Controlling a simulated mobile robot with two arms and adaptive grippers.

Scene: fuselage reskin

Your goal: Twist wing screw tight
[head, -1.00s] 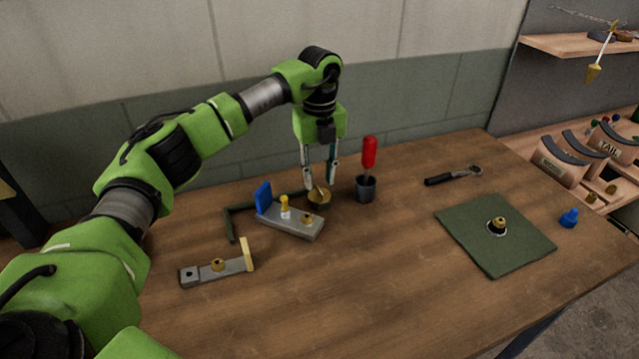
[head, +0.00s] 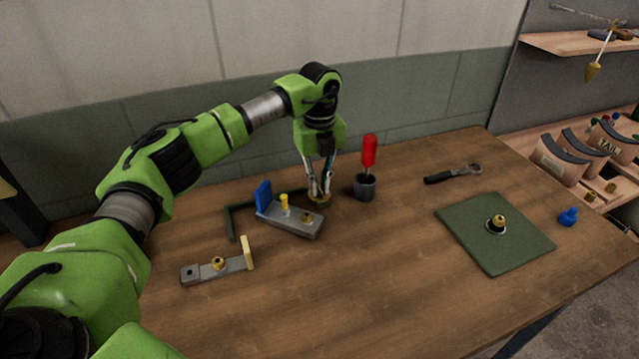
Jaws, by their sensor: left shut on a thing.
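My left gripper (head: 319,196) points straight down behind the grey metal block (head: 290,221). Its fingers are drawn together on the brass wing screw (head: 322,204), which stands low near the back right corner of the block. The fingertips hide most of the screw, so I cannot tell how deep it sits. The grey block carries a blue upright plate (head: 263,197), a yellow-topped pin (head: 284,201) and a brass knob (head: 307,217). My right gripper is out of view.
A dark cup (head: 365,188) with a red-handled tool (head: 369,152) stands close right of the gripper. A second bracket (head: 208,273) lies front left. A wrench (head: 453,174), a green mat (head: 480,251) and a blue part (head: 568,217) are on the right. The front middle is clear.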

